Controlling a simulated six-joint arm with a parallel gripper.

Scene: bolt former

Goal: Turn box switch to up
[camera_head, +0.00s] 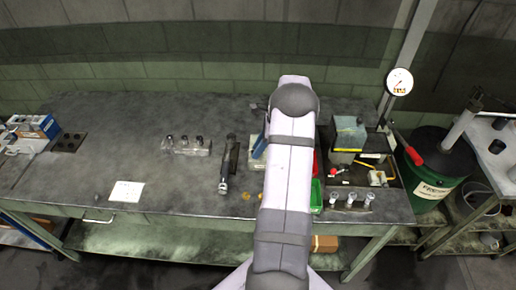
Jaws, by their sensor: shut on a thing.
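My arm reaches up the middle of the view over the workbench, and its upper joint covers the area behind it. My gripper is hidden behind the arm. I cannot make out the box switch or its position for certain. A pale box with a blue part (257,158) shows partly at the left edge of my arm, and the rest of it is hidden. A small light box (378,178) sits in the tray area to the right of my arm.
The dark workbench (90,175) has free room at left. A clear holder with several pieces (190,147), a dark metal tool (228,165) and a white paper (126,191) lie left of my arm.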

